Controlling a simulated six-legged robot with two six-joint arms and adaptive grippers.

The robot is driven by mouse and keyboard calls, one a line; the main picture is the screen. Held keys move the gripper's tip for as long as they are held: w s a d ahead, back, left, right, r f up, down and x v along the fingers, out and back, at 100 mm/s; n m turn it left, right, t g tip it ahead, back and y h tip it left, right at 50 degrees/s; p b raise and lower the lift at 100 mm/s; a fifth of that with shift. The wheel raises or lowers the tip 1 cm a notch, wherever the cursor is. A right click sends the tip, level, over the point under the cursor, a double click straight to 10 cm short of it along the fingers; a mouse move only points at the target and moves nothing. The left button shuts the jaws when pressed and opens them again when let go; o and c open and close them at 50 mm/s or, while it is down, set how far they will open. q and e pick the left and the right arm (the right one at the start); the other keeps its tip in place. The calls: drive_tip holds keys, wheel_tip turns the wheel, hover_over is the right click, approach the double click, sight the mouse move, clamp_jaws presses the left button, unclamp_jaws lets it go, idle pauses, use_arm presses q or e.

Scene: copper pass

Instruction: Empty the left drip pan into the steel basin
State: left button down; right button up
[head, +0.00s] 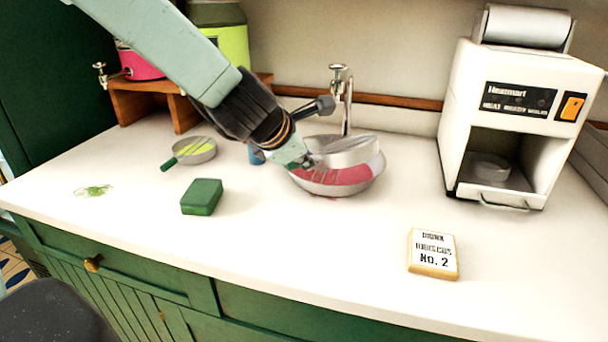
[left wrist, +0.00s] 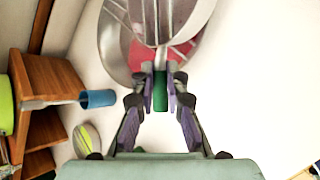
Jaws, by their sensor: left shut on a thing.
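My left gripper (head: 303,160) is shut on the green handle (left wrist: 160,95) of a metal drip pan (head: 348,150). The pan is over the steel basin (head: 352,188) and looks tilted. In the left wrist view the pan (left wrist: 158,20) is beyond the fingers, with the basin (left wrist: 118,50) behind it. Pink-red liquid shows in the basin, below the pan. The pan's inside is largely hidden in the head view, so I cannot tell what is left in it. My right gripper is not in view.
Another green-handled pan (head: 195,150) with yellow-green liquid stands left, near a blue cup (head: 256,156) and green block (head: 201,197). A tap (head: 346,105) rises behind the basin. A wooden stand (head: 150,104), white machine (head: 505,120) and label block (head: 433,253) flank it. The front middle counter is clear.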

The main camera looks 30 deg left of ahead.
sight(360, 155)
use_arm(q)
drive_tip(key=shift+s+d+f+m+t+y+b, duration=0.1)
drive_tip(key=shift+s+d+m+t+y+b, duration=0.2)
drive_tip(key=shift+d+y+b, duration=0.5)
drive_tip(key=shift+s+d+r+m+t+y+b, duration=0.1)
drive_tip(key=shift+s+d+m+y+b, duration=0.3)
drive_tip(key=shift+d+b, duration=0.4)
drive_tip(key=shift+s+d+f+m+t+y+b, duration=0.15)
drive_tip(key=shift+s+d+m+y+b, duration=0.3)
drive_tip(key=shift+b, duration=0.6)
drive_tip(key=shift+w+d, duration=0.15)
idle(0.6)
